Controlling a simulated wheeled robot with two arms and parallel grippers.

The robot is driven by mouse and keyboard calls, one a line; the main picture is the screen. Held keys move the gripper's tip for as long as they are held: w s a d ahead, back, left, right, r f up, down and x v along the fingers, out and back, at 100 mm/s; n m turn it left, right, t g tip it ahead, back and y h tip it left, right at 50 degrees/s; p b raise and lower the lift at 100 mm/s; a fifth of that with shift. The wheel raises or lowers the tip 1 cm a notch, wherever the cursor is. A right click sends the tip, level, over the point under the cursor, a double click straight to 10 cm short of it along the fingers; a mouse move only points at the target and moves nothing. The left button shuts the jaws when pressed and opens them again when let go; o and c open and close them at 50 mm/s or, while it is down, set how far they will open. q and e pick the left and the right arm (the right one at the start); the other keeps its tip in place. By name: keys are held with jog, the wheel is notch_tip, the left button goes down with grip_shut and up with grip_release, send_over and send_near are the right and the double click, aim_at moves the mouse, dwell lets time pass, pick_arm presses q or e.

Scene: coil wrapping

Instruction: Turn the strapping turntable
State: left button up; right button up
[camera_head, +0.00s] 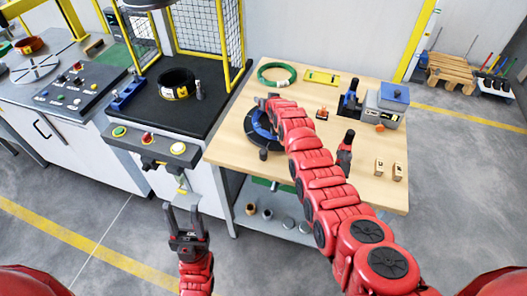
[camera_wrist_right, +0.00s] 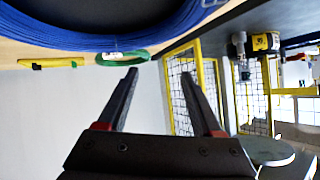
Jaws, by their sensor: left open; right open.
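The strapping turntable (camera_head: 250,128) is a dark round disc on the left part of the wooden table, with a blue coil on it. My right forearm covers its right side. A dark knob (camera_head: 263,154) shows at its front edge. My right gripper is near the turntable's far side, largely hidden in the head view. In the right wrist view my right gripper (camera_wrist_right: 158,72) is open and empty. The blue coil (camera_wrist_right: 110,40) fills the top of that view, apart from the fingers. My left gripper (camera_head: 182,208) is open and empty, in front of the button panel, away from the turntable.
A green coil (camera_head: 276,66) and a yellow level (camera_head: 322,76) lie at the table's back. A grey-blue device (camera_head: 386,104) stands at the right, with small wooden blocks (camera_head: 379,167) in front. Left is a black-topped station (camera_head: 205,75) with yellow guard frame and button panel (camera_head: 150,144).

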jog(key=s+a+r+g, duration=0.1)
jog(key=s+a+g, duration=0.1)
jog(key=g, duration=0.1)
jog(key=s+a+r+g, duration=0.1)
jog(key=shift+s+r+n, duration=0.3)
jog(key=shift+s+n, duration=0.05)
jog(key=shift+n, duration=0.05)
jog(key=s, duration=0.1)
jog(key=s+r+g, duration=0.1)
jog(key=s+g+h, duration=0.1)
jog(key=shift+s+a+r, duration=0.1)
jog(key=shift+s+r, duration=0.2)
jog(key=shift+r, duration=0.05)
jog(key=s+d+r+g+h, duration=0.25)
jog(key=s+r+g, duration=0.4)
jog(key=s, duration=0.55)
jog(key=b, duration=0.4)
send_near(263, 152)
jog(key=shift+n+t, duration=0.3)
jog(key=shift+t, duration=0.15)
jog(key=f+p, duration=0.1)
jog(key=f, duration=0.2)
jog(key=f+p, duration=0.1)
jog(key=f, duration=0.2)
jog(key=f+p, duration=0.1)
jog(key=f, duration=0.2)
jog(key=shift+s+d+f, duration=0.15)
jog(key=shift+s+d, duration=0.05)
jog(key=shift+s, duration=0.15)
jog(key=shift+f, duration=0.7)
